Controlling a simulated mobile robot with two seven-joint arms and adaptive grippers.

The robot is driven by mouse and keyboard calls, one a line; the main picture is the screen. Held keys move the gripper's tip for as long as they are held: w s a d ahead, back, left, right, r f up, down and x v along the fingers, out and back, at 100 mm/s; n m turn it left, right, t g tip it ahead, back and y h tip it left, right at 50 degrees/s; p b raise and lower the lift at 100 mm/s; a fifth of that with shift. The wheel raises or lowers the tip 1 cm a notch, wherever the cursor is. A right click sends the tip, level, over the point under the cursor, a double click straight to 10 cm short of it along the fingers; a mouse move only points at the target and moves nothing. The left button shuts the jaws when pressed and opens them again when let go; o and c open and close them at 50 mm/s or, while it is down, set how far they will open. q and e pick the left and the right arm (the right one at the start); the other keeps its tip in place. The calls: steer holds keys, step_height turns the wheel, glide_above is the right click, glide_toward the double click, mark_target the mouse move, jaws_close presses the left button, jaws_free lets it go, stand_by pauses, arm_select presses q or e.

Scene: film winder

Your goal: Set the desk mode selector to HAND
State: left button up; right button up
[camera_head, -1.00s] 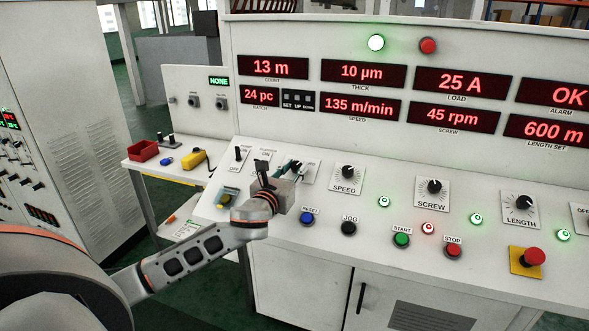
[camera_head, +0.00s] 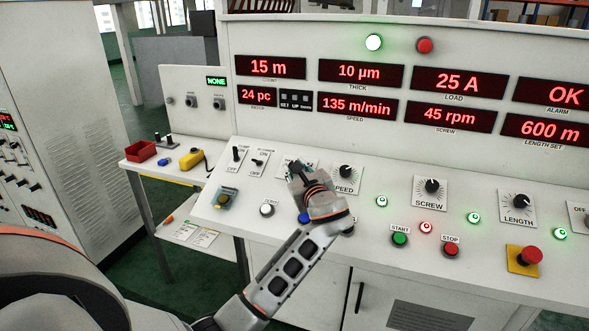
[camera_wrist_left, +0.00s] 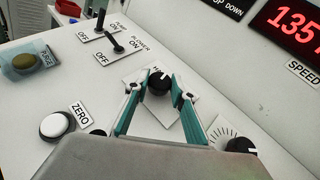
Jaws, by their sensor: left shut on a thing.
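The mode selector is a black round knob (camera_wrist_left: 158,85) with a white pointer mark on a pale plate (camera_wrist_left: 140,121); it shows in the left wrist view. My left gripper (camera_wrist_left: 157,80) has its two teal fingers on either side of this knob and is shut on it. In the head view my left gripper (camera_head: 300,172) covers most of the selector, on the sloped desk left of the SPEED dial. The plate's lettering is mostly hidden, so I cannot tell which position the pointer is at. My right gripper is not in view.
Two black toggle switches (camera_head: 236,155) stand left of the gripper. The SPEED dial (camera_head: 346,173) is close on its right. A white ZERO button (camera_head: 267,209) and a blue button (camera_head: 304,217) lie near my wrist. A red emergency button (camera_head: 531,256) is far right.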

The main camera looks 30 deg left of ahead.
arm_select(q)
steer(key=shift+w+d+r+n+g+y, duration=0.1)
steer(key=shift+n+g+y, duration=0.25)
steer(key=shift+n+g, duration=0.55)
steer(key=shift+w+n+g+y, duration=0.1)
steer(key=shift+n+g+y, duration=0.25)
steer(key=shift+n+g, duration=0.55)
steer(key=o, duration=1.1)
steer(key=shift+s, duration=0.1)
steer(key=v, duration=0.7)
steer(key=shift+d+r, duration=0.1)
steer(key=shift+d, duration=0.1)
